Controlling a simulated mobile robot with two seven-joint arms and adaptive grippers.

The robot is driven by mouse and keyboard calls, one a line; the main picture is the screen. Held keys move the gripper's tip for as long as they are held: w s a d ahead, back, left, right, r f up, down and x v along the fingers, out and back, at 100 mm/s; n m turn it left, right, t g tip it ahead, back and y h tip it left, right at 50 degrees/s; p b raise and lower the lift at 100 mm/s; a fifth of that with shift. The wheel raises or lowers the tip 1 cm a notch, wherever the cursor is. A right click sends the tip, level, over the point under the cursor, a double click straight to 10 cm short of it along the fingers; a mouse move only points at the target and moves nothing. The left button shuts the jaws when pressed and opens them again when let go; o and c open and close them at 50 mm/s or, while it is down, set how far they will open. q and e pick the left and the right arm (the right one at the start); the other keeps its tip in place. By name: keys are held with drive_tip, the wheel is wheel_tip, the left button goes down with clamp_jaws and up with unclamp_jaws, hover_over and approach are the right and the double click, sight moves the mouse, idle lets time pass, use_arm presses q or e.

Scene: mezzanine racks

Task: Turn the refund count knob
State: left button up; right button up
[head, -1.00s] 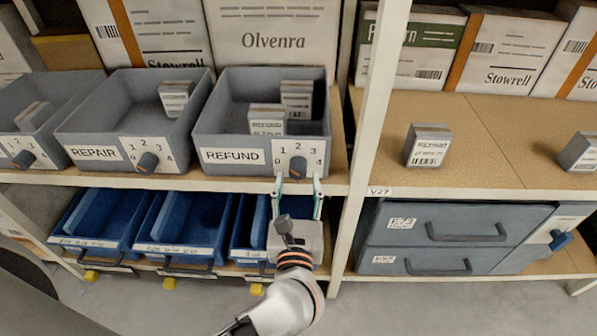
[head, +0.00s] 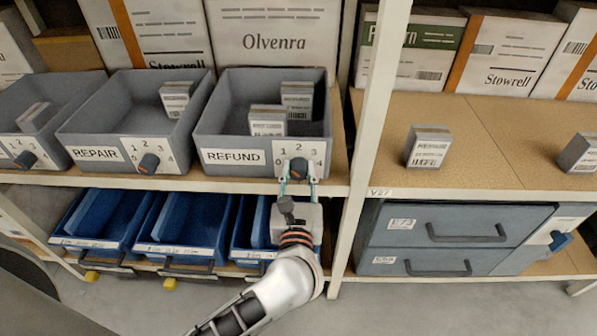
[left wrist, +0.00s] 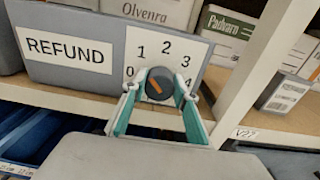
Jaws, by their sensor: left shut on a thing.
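The refund count knob (head: 299,167) is a dark round knob on a white 0-to-4 dial plate, on the front of the grey REFUND bin (head: 215,137). In the left wrist view the knob (left wrist: 160,84) shows a short orange mark left of its middle; the exact number it points at is unclear. My left gripper (head: 298,178) reaches up from below. Its teal fingers (left wrist: 160,96) are shut on the knob, one on each side. My right gripper is not in view.
The grey REPAIR bin (head: 75,133) with a similar knob (head: 149,163) stands to the left. Blue bins (head: 185,225) sit on the shelf below. A white rack post (head: 366,120) rises close to the right. Grey drawers (head: 445,235) lie beyond it.

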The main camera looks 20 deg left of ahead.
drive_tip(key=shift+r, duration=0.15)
use_arm(q)
drive_tip(key=shift+r+m+p, duration=0.25)
drive_tip(key=shift+m+p, duration=0.7)
drive_tip(key=shift+m, duration=0.05)
drive_tip(key=m+p, duration=0.3)
drive_tip(key=shift+d, duration=0.1)
drive_tip(key=shift+m+p, duration=0.7)
drive_tip(key=shift+m, duration=0.2)
drive_tip(key=shift+f+m+p, duration=0.15)
drive_tip(key=shift+m+p, duration=0.35)
drive_tip(key=shift+f+m+p, duration=0.1)
drive_tip(key=shift+m+p, duration=0.35)
drive_tip(key=shift+m, duration=0.15)
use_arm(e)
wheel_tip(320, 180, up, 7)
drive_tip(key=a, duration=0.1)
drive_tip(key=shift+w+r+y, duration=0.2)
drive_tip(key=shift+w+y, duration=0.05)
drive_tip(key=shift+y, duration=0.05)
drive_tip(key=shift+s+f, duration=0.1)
use_arm(q)
drive_tip(key=o, duration=1.1)
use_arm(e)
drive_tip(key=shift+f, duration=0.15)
